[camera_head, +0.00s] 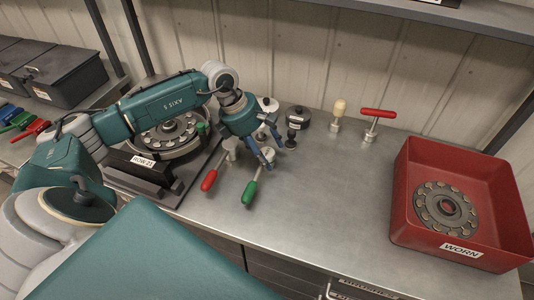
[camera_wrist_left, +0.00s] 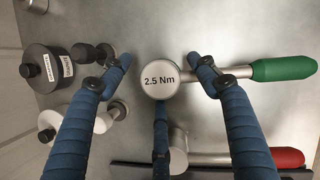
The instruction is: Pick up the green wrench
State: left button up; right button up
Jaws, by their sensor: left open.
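The green wrench has a green handle (camera_head: 250,191) that points toward the table's front edge. In the left wrist view its green grip (camera_wrist_left: 284,68) lies to the right, and its round silver head (camera_wrist_left: 159,80) reads "2.5 Nm". My left gripper (camera_head: 272,152) is over the head end of the wrench, pointing down. In the left wrist view my left gripper (camera_wrist_left: 158,68) is open, its blue fingers spread on both sides of the head, with a third finger below. Whether any finger touches it I cannot tell. My right gripper is not in view.
A red-handled wrench (camera_head: 209,180) lies just left of the green one. A dark round part (camera_head: 298,116), a cream-knobbed tool (camera_head: 339,107) and a red T-handle tool (camera_head: 378,113) stand behind. A red "WORN" bin (camera_head: 412,232) is right; the middle is clear.

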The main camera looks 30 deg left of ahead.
pick_arm(q)
jog(key=shift+w+d+f, duration=0.15)
jog(key=shift+d+f, duration=0.05)
jog(key=shift+f, duration=0.45)
grip_shut()
jog(key=shift+r, duration=0.1)
jog(key=shift+r, duration=0.1)
